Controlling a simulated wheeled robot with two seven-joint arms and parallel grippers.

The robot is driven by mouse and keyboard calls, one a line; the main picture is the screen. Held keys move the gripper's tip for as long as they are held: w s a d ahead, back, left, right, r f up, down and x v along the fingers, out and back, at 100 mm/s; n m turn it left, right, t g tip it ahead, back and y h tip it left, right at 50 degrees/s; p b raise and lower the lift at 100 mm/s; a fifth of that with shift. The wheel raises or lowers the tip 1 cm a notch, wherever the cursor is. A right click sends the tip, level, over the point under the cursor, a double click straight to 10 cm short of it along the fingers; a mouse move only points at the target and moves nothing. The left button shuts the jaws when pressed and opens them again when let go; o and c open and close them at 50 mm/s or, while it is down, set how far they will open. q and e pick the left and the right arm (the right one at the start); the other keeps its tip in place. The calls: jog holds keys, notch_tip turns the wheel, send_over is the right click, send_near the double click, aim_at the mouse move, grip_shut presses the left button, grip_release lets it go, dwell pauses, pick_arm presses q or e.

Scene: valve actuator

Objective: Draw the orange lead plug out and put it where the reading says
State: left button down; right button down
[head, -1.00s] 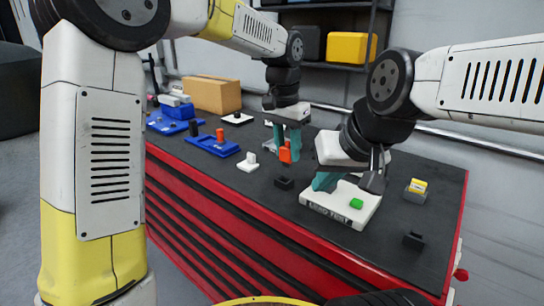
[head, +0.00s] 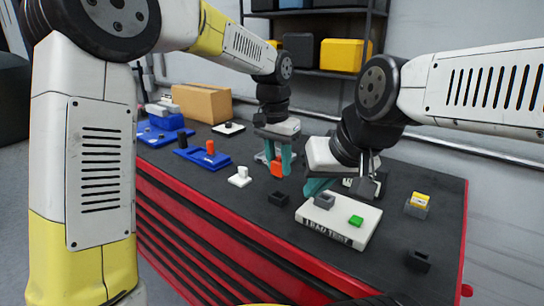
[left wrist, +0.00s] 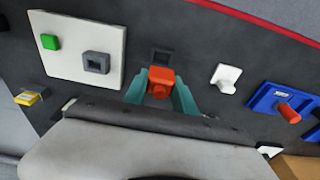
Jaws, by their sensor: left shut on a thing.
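My left gripper (head: 280,165) is shut on the orange lead plug (head: 278,169), held above the bench. In the left wrist view the orange plug (left wrist: 160,80) sits between the teal fingertips, near a small black socket (left wrist: 161,56). The white LEAD TEST board (head: 330,237) carries a grey socket piece (head: 324,202) and a green block (head: 355,220); it also shows in the left wrist view (left wrist: 70,64). My right gripper (head: 318,185) is at the board's back left, behind the grey piece; its jaw opening is hidden.
Blue fixtures (head: 217,163) with an orange peg (head: 210,147) stand left. A white post piece (head: 241,176), black sockets (head: 278,199) (head: 418,261) and a grey holder with a yellow top (head: 417,206) are on the dark bench. A cardboard box (head: 202,103) stands at the back.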

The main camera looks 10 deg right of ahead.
aim_at(279, 174)
pick_arm(q)
jog(key=shift+f, duration=1.75)
jog(key=shift+f, duration=1.5)
jog(key=c, duration=0.9)
grip_release()
jog(key=shift+c, duration=0.2)
jog(key=r, duration=0.7)
jog(key=shift+s+a+r, duration=0.25)
jog(key=shift+s+a, duration=0.05)
jog(key=shift+a, duration=0.05)
jog(key=shift+r, duration=0.2)
jog(key=shift+a, duration=0.1)
